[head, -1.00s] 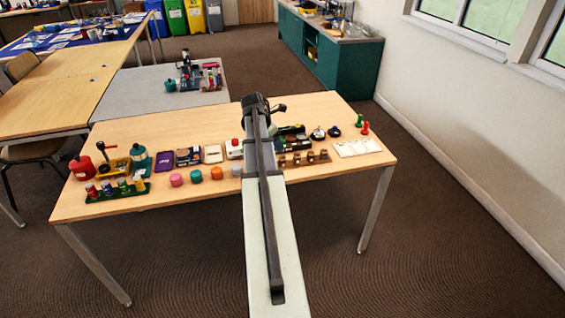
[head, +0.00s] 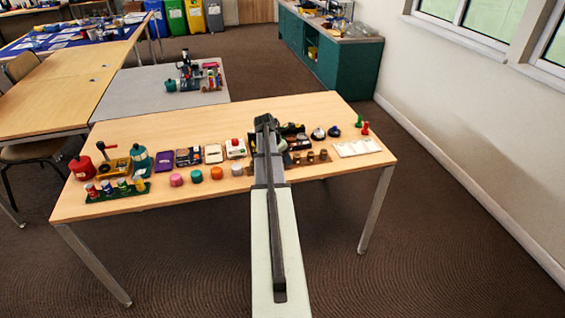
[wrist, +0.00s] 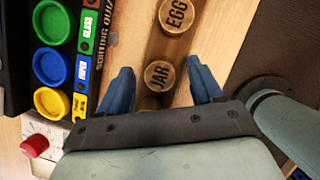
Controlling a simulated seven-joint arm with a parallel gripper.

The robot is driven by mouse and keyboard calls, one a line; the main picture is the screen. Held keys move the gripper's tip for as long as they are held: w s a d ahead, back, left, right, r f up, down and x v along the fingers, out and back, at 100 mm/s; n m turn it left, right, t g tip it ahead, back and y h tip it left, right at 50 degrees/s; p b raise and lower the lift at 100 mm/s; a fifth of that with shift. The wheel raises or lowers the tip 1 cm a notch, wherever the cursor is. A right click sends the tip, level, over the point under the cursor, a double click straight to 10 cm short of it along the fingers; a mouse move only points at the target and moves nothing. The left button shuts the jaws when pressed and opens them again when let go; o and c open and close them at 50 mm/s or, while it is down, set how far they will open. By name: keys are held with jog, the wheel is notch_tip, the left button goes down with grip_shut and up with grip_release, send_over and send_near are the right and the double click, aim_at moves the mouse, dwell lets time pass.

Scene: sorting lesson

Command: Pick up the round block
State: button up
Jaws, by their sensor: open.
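My gripper (wrist: 158,67) is open, its two blue fingers apart and nothing held between them. A round brown block marked JAR (wrist: 160,76) shows between the fingers, and another marked EGG (wrist: 176,16) lies beyond it. A third round top (wrist: 150,103) is partly hidden by the gripper body. They stand in a row on a wooden strip. In the head view, brown round blocks (head: 310,157) show just right of my arm, which hides the gripper tips. Pink (head: 176,180), teal (head: 196,176), orange (head: 216,173) and white (head: 237,170) round blocks stand left of my arm.
A sorting quiz board (wrist: 88,50) with green, blue and yellow round pieces lies left of the strip. A white box with a red knob (wrist: 35,146) is nearby. A white tray (head: 357,147) lies to the right. The table's front middle is clear.

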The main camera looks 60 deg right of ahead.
jog(key=shift+d+f, duration=0.25)
jog(key=shift+f, duration=0.45)
jog(key=c, duration=1.1)
jog(key=shift+r, duration=0.15)
